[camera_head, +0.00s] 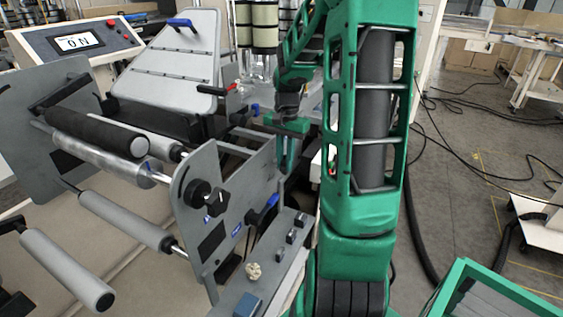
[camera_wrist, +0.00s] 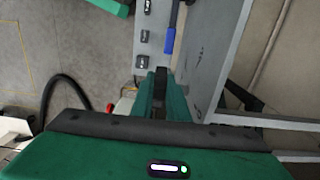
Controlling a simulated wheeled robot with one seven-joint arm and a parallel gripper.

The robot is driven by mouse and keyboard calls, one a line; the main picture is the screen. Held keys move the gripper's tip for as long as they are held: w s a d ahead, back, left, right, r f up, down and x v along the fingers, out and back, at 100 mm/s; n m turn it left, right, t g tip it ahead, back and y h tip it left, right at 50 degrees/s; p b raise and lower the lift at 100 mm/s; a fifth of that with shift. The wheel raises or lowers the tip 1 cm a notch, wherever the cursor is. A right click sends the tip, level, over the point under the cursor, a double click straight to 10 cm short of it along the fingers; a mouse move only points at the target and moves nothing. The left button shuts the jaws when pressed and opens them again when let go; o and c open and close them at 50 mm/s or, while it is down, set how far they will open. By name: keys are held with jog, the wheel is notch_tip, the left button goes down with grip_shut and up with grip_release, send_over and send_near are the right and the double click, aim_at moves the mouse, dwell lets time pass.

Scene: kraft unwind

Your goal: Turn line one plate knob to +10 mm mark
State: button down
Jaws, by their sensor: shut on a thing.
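My gripper (camera_head: 285,158) reaches down beside the grey upright side plate (camera_head: 195,180) of the unwind machine. In the wrist view its two green fingers (camera_wrist: 160,80) are shut on a dark knob-like part (camera_wrist: 163,74) next to the plate face. The fingers hide most of that part, and no millimetre scale or mark can be read. A separate black round knob (camera_head: 217,202) sits on the outer face of the plate, left of my gripper. A blue-handled lever (camera_head: 268,207) is below the fingers; its blue handle also shows in the wrist view (camera_wrist: 169,41).
Grey rollers (camera_head: 125,220) stick out left from the plate. A ledge with small black switches (camera_head: 281,255) runs along the plate's near side. A control panel (camera_head: 75,43) reads "ON". A green-edged bin (camera_head: 480,290) stands at lower right; cables lie on the floor.

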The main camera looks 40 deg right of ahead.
jog(key=shift+w+d+r+y, duration=0.1)
jog(key=shift+w+y, duration=0.05)
jog(key=shift+y, duration=0.45)
jog(key=c, duration=1.7)
grip_release()
jog(key=shift+r, duration=0.1)
jog(key=r, duration=0.3)
jog(key=d+r, duration=0.1)
jog(key=r, duration=0.6)
jog(key=shift+w+d+r, duration=0.2)
jog(key=shift+w, duration=0.1)
jog(key=shift+a, duration=0.1)
jog(key=s+a+f+n, duration=0.1)
jog(key=s+a+n, duration=0.1)
jog(key=s+a, duration=0.2)
jog(key=s+a+f+n+h, duration=0.1)
jog(key=s+a, duration=0.4)
jog(key=s, duration=0.6)
jog(key=s+a+f+n, duration=0.2)
jog(key=s+a+n, duration=0.2)
jog(key=s, duration=0.3)
jog(key=shift+s+a+f+n, duration=0.35)
jog(key=shift+a+f+n, duration=0.05)
jog(key=shift+a, duration=0.2)
